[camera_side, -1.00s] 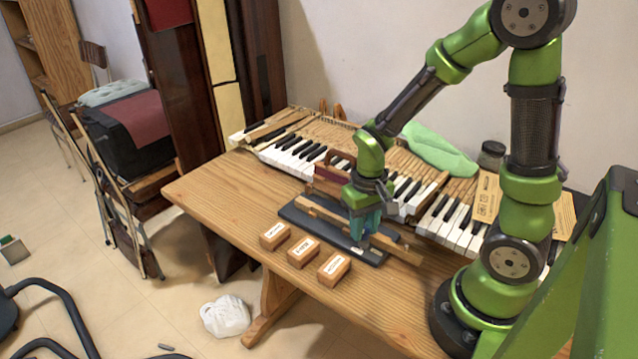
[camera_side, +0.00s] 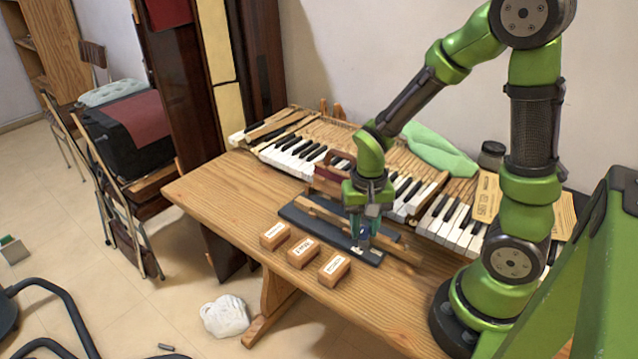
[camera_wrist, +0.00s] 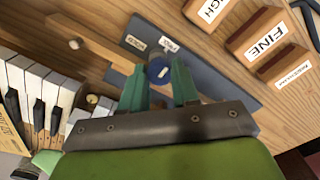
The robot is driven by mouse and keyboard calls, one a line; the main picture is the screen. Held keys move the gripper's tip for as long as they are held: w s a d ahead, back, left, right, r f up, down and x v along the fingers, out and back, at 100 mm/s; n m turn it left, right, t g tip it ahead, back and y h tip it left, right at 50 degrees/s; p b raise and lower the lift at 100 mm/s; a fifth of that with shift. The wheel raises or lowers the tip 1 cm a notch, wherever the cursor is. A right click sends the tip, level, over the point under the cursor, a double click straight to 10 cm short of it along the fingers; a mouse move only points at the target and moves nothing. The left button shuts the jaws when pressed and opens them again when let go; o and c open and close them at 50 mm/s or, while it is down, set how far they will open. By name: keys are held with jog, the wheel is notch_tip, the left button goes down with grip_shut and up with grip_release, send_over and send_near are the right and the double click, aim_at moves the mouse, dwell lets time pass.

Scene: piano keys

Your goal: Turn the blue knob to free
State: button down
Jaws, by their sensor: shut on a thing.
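The blue knob (camera_wrist: 159,70) with a short white mark sits between my gripper's fingertips (camera_wrist: 160,80) in the wrist view. The fingers are shut on its sides. The white mark slants towards the upper right. Two small white labels stand beyond the knob: a left label (camera_wrist: 135,42) and a right label (camera_wrist: 169,45), whose print is too small to read surely. The knob is mounted on a dark board (camera_wrist: 215,78). In the side view my gripper (camera_side: 363,243) is low at the board's near right end, and its fingers largely hide the knob.
A wooden bar (camera_side: 328,215) lies along the dark board. Three labelled wooden blocks stand near the table's front edge, one reading FINE (camera_wrist: 264,41). Piano keys (camera_side: 290,158) lie behind the board. Bare table (camera_side: 225,190) is free at the left.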

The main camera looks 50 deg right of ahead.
aim_at(361, 229)
jog(key=c, duration=0.8)
grip_release()
jog(key=shift+c, duration=0.2)
jog(key=shift+r, duration=0.1)
notch_tip(361, 229, up, 17)
jog(key=s+a+r+n+t+y, duration=0.2)
jog(key=s+a+n+t, duration=0.1)
jog(key=a+n+t, duration=0.2)
jog(key=shift+s+a+r+t, duration=0.15)
jog(key=shift+a+r+t, duration=0.1)
jog(key=shift+a+t, duration=0.8)
